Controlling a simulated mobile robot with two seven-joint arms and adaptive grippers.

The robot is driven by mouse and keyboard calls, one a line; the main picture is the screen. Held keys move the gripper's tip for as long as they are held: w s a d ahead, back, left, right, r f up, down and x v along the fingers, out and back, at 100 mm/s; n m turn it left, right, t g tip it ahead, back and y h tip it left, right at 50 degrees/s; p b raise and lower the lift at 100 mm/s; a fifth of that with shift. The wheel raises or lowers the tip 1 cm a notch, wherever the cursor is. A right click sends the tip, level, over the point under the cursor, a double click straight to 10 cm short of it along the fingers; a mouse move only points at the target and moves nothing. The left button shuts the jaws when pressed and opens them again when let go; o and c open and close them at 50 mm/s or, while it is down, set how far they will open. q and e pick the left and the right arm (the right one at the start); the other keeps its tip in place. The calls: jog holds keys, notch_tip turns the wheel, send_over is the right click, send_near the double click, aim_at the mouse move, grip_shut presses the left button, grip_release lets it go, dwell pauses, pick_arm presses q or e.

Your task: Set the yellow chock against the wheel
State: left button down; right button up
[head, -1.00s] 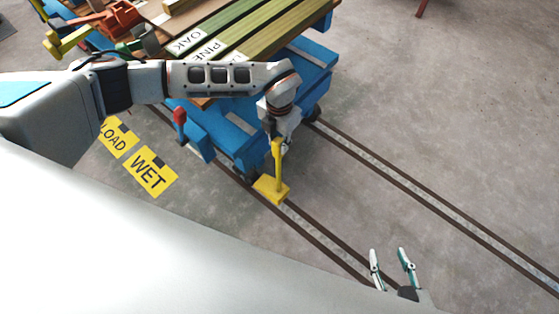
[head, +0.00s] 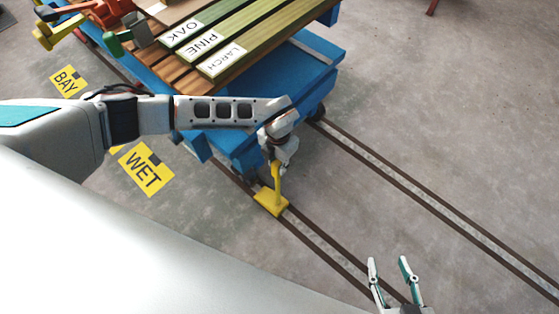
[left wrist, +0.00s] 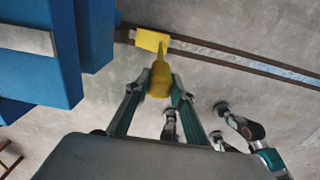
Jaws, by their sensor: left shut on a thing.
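The yellow chock (head: 269,203) has a block base and an upright handle. Its base is at the near rail, just in front of the blue cart (head: 305,68); I cannot tell whether it rests on the rail. My left gripper (head: 277,158) is shut on the top of the handle. In the left wrist view the handle (left wrist: 160,76) is between the fingertips, with the base beyond it over the rail. The near wheel (head: 252,179) is a dark, mostly hidden shape under the cart's edge, close to the chock; contact is unclear. My right gripper (head: 388,270) is open and empty.
The cart carries boards labelled oak, pine and larch (head: 222,60). Another dark wheel (head: 318,113) stands on the far rail (head: 420,190). Yellow floor signs, one reading WET (head: 144,168), lie left. The floor ahead of the cart is clear.

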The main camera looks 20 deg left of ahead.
pick_arm(q)
jog(key=shift+w+r, duration=0.25)
jog(key=shift+f, duration=0.2)
jog(key=c, duration=1.7)
grip_release()
jog(key=shift+s, duration=0.1)
pick_arm(e)
jog(key=shift+w+a+r, duration=0.1)
jog(key=shift+w+r, duration=0.1)
jog(key=shift+r, duration=0.05)
